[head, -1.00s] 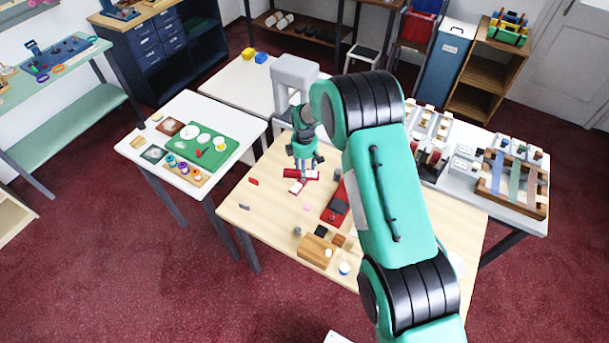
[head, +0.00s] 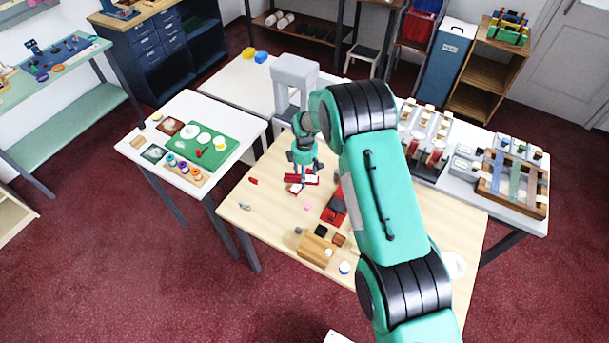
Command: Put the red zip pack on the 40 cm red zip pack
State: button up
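My gripper (head: 301,178) points down over the far left part of the wooden table. A red pack (head: 312,180) is at its fingertips and appears held between them. A second red piece with a white patch (head: 295,189) lies just below and left of it, partly hidden by the fingers and the upper pack. The two overlap in the view, and I cannot tell whether they touch. Which one is the 40 cm red zip pack cannot be read at this size.
A red and black case (head: 335,207) lies to the right of the gripper. A small red item (head: 253,181) lies to the left. A wooden block (head: 316,250) and small dark squares stand nearer. A grey arch-shaped stand (head: 294,85) rises behind.

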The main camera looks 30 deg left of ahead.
jog(key=shift+r, duration=0.15)
notch_tip(320, 180, up, 12)
dwell(1.2)
jog(key=shift+w, duration=0.1)
dwell(0.4)
jog(key=shift+r, duration=0.1)
